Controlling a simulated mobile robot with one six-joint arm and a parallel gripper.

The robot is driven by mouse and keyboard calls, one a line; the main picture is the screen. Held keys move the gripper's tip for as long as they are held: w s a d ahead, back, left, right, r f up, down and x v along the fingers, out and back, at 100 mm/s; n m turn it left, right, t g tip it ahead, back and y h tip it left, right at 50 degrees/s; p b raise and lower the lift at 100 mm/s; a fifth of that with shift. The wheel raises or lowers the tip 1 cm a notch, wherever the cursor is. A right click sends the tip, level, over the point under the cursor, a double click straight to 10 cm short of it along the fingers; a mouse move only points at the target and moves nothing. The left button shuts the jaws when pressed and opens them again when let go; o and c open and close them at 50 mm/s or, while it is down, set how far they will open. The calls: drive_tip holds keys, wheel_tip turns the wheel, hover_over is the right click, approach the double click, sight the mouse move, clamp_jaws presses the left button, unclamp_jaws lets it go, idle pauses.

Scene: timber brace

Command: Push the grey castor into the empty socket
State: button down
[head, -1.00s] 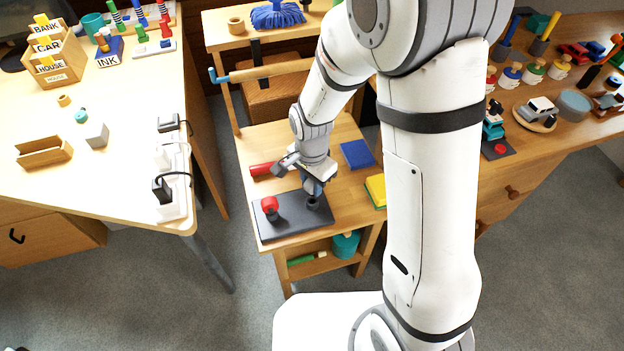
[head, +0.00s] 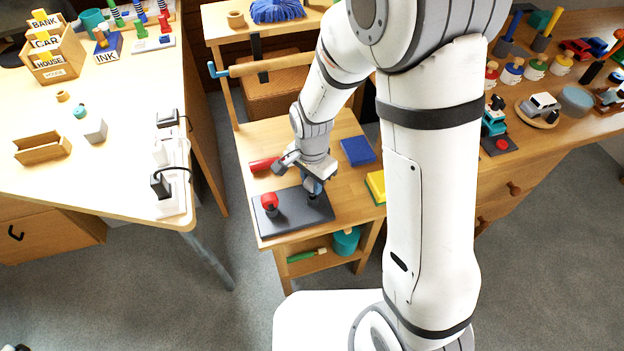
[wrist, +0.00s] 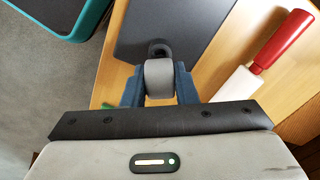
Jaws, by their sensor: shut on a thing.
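A dark grey plate (head: 291,220) lies on the small wooden bench, with a red castor (head: 269,202) standing at its left end. My gripper (head: 313,187) is over the plate's right part, pointing down. The wrist view shows its blue fingers (wrist: 159,85) shut on the grey castor (wrist: 158,79). A black rounded part (wrist: 160,48) shows just beyond the castor, over the plate. I cannot tell whether it is the socket or part of the castor. My gripper mostly hides the castor in the head view, so how deep it sits is unclear.
A red-and-white handled tool (head: 263,164) lies behind the plate; its handle also shows in the wrist view (wrist: 285,40). A blue block (head: 357,151) and a yellow block (head: 376,186) lie to the right. A white table (head: 110,140) stands on the left.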

drive_tip(key=shift+f+b, duration=1.1)
drive_tip(key=shift+f, duration=0.3)
idle(0.9)
drive_tip(key=c, duration=1.1)
unclamp_jaws()
drive_tip(key=shift+r+p, duration=0.85)
drive_tip(key=shift+r, duration=3.1)
drive_tip(key=s+d+r+n+t+p, duration=0.1)
drive_tip(key=s+d+r+n+p, duration=0.2)
drive_tip(key=r, duration=0.5)
drive_tip(key=s+d+r+n+p, duration=0.3)
drive_tip(key=s+d+r+p, duration=0.2)
drive_tip(key=r, duration=0.4)
drive_tip(key=s+d+r+n+t+p, duration=0.1)
drive_tip(key=s+d+r+p, duration=0.3)
drive_tip(key=r, duration=0.5)
drive_tip(key=shift+d+r+n+t, duration=0.1)
drive_tip(key=shift+d+n+t, duration=0.2)
drive_tip(key=shift+d+n, duration=0.7)
